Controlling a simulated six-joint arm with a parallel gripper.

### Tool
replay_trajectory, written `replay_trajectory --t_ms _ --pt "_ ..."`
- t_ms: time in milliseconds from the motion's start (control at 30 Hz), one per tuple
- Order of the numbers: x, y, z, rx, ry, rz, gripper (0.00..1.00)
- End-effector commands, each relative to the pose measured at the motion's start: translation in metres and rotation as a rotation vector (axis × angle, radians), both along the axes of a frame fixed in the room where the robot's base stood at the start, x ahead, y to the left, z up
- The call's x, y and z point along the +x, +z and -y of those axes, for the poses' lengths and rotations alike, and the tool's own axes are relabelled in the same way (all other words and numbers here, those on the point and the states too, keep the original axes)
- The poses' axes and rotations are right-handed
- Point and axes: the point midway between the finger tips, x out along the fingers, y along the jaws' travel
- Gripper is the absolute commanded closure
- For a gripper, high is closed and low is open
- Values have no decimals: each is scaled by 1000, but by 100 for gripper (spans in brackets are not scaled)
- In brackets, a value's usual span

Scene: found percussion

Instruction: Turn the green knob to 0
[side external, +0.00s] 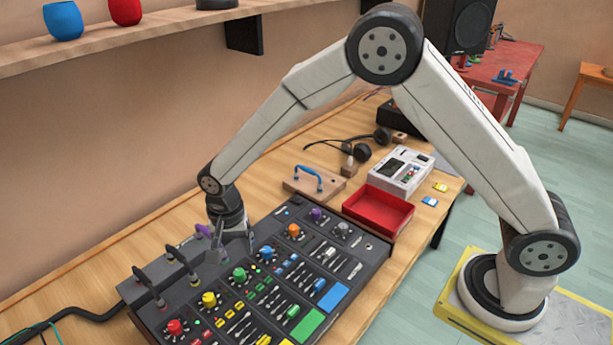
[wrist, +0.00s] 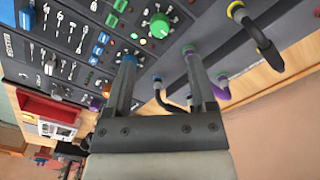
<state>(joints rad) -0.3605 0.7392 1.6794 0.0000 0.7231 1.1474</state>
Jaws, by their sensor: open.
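The green knob (side external: 239,273) sits on the dark mixer panel (side external: 284,213), in a row with red, yellow, blue and orange knobs. In the wrist view the green knob (wrist: 159,26) is beyond the fingertips, with pale scale marks around it. Its exact setting is too small to read. My gripper (side external: 232,256) is above the back part of the panel, pointing down, close to the green knob. In the wrist view my gripper (wrist: 158,56) has its two fingers spread apart with nothing between them; the knob is outside them.
Cables with plugs (side external: 148,285) stand up along the panel's back edge, beside my gripper. A yellow-ringed plug (wrist: 237,10) is near the green knob. Farther along the bench are a red tray (side external: 378,211), a wooden block with blue handle (side external: 307,178) and a white device (side external: 401,170).

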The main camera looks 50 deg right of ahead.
Motion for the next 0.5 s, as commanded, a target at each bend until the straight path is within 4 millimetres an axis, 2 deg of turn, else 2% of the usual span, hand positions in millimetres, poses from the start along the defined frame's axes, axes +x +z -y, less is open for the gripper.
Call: replay_trajectory --t_ms 267,500 --pt "0 -5 0 -1 0 -1 28" --pt "0 -25 0 -1 0 -2 28"
